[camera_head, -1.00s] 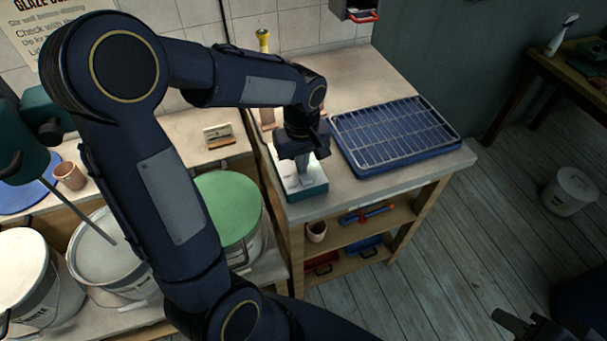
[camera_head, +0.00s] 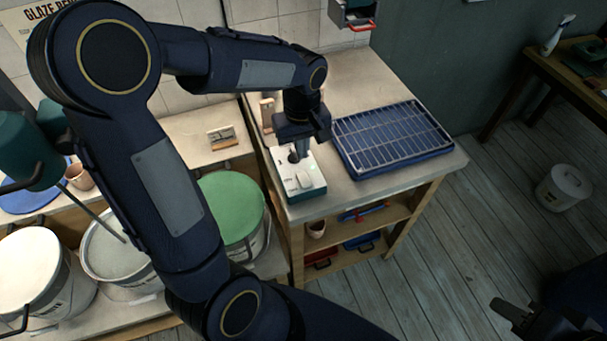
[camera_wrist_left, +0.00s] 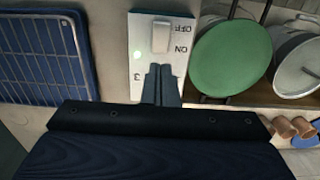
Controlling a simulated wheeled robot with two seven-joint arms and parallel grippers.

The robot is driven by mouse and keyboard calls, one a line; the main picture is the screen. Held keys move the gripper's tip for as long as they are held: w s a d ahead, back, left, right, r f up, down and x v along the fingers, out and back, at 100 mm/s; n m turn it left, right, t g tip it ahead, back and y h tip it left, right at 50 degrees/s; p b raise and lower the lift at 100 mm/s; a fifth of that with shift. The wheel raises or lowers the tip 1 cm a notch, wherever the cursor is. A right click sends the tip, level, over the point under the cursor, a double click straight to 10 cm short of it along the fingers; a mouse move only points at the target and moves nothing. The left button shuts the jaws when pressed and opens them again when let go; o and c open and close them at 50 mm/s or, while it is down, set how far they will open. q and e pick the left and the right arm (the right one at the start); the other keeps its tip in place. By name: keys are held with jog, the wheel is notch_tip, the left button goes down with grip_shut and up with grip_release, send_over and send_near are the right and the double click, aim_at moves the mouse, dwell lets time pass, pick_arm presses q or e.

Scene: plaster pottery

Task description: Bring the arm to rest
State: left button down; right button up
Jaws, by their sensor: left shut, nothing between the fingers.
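My left gripper (camera_head: 298,157) is shut and empty, pointing down above the rear part of a white-topped switch box with teal sides (camera_head: 309,192). In the left wrist view the shut fingers (camera_wrist_left: 161,72) overlap the box's white top (camera_wrist_left: 146,32). The fingers look clear of the rocker. Part of my right gripper (camera_head: 520,318) shows at the lower right, far from the box; its jaw state is unclear.
A blue tray with a wire rack (camera_head: 393,138) lies right of the box on the bench. A green-lidded bucket (camera_head: 230,205) and white buckets (camera_head: 30,270) stand at the left, near my left arm. A small wooden-based card (camera_head: 222,138) stands behind. The floor at right is mostly clear.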

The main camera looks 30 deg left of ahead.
dwell(0.4)
pick_arm(q)
jog(key=s+d+r+m+t+h, duration=0.2)
jog(key=s+r+m, duration=0.1)
jog(key=s, duration=0.5)
jog(key=s+d+r+m+t+h, duration=0.1)
jog(key=s+d+r+m+t, duration=0.1)
jog(key=s+m, duration=0.3)
jog(key=s+r+t, duration=0.1)
jog(key=s, duration=0.3)
jog(key=shift+t+h, duration=0.3)
jog(key=shift+h, duration=0.1)
jog(key=shift+s, duration=0.1)
